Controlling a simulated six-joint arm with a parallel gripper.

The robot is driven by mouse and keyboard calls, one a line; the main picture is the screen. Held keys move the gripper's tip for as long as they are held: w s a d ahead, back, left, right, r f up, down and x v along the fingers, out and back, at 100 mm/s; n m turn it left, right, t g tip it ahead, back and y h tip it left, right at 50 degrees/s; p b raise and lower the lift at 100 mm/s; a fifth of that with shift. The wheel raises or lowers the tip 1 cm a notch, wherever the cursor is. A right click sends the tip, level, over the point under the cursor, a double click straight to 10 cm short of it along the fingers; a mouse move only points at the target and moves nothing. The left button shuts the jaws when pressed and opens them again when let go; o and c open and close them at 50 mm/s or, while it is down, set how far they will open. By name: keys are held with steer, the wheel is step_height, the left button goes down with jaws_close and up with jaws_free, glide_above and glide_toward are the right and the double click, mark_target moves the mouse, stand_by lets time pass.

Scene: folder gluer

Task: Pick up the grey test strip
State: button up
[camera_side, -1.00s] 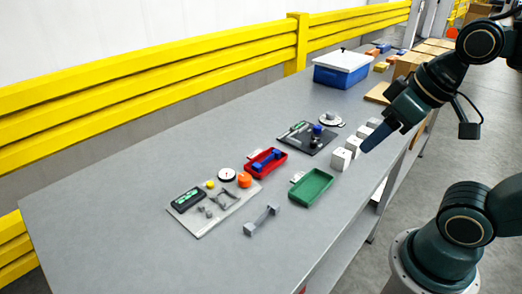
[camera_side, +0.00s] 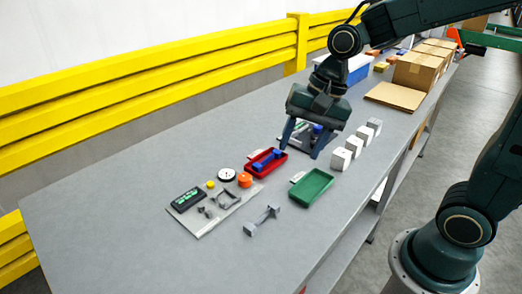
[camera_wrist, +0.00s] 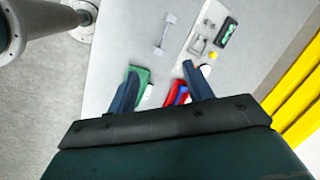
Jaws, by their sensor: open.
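The grey test strip (camera_side: 262,220) is a dumbbell-shaped piece with a narrow middle and wider ends. It lies on the bare grey table, in front of the board of tools and left of the green tray. In the wrist view the strip (camera_wrist: 165,33) shows beyond my fingertips, near the top. My gripper (camera_side: 299,152) is open and empty, its two fingers pointing down above the table near the red and green trays, well apart from the strip. The gripper's fingers (camera_wrist: 160,72) also show spread in the wrist view.
A red tray (camera_side: 254,172) holds a blue piece; a green tray (camera_side: 322,178) looks empty. A light board (camera_side: 205,229) carries a dark gauge, an orange disc and small grey parts. Several white blocks (camera_side: 341,158) line the right edge. The table's near left is clear.

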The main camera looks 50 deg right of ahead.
steer(key=w+a+f+m+g+y, duration=0.2)
steer(key=w+a+f+m, duration=0.1)
steer(key=w+f+m, duration=0.35)
steer(key=m, duration=0.1)
glide_above(250, 226)
steer(key=d, duration=0.3)
steer(key=shift+w+f, duration=0.15)
steer(key=shift+f, duration=4.75)
steer(key=shift+a, duration=0.1)
steer(key=shift+x, duration=2.55)
steer(key=shift+a, duration=0.2)
steer(key=shift+c, duration=0.4)
steer(key=shift+r, duration=0.1)
steer(key=c, duration=1)
